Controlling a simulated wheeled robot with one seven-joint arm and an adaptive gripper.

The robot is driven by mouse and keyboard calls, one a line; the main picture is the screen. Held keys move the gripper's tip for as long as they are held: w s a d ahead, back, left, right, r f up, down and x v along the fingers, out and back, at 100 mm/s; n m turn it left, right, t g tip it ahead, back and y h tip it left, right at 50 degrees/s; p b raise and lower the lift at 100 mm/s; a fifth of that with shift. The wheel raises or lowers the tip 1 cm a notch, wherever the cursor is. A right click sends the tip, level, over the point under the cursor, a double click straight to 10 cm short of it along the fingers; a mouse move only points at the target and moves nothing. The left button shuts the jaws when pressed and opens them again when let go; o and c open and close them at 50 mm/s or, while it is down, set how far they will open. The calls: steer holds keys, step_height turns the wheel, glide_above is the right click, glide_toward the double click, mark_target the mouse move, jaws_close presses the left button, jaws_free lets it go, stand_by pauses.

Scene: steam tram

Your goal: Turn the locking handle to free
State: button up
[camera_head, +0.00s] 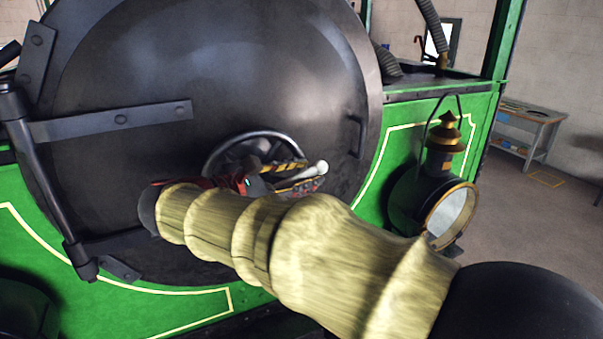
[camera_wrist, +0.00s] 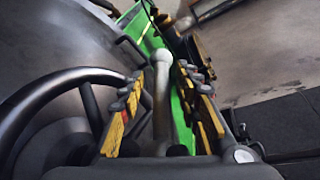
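The locking handle (camera_wrist: 162,90) is a grey lever with a pale ball end. In the wrist view it runs lengthwise between the two fingers of my gripper (camera_wrist: 168,82). The fingers are apart, with a gap visible on each side of the lever, so the gripper looks open around it. In the head view the ball end of the handle (camera_head: 318,168) shows beside the yellow-striped fingers of my gripper (camera_head: 300,177), pointing right. The handle's inner end is hidden behind my gripper and arm.
A dark handwheel (camera_head: 253,142) sits just behind the handle on the round black door (camera_head: 270,70); it fills the left of the wrist view. A brass-topped lamp (camera_head: 445,185) hangs to the right on the green front. A workbench (camera_head: 527,132) stands farther off.

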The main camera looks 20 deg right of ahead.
steer(key=v, duration=1.2)
